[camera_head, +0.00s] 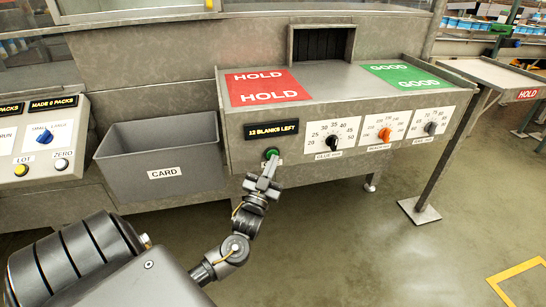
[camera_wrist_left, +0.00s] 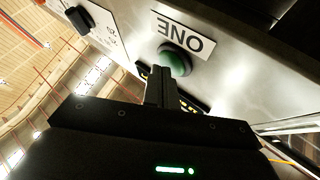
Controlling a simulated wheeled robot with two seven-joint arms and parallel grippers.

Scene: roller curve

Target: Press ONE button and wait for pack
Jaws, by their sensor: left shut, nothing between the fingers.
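My right gripper is not in view. No pack shows on the machine's top.
The machine top has a red HOLD area (camera_head: 265,87) and a green GOOD area (camera_head: 408,77), with a dark opening (camera_head: 320,43) behind. Dials (camera_head: 333,141) line the front panel. A grey CARD bin (camera_head: 160,160) stands left, near a panel with a yellow LOT button (camera_head: 21,170).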

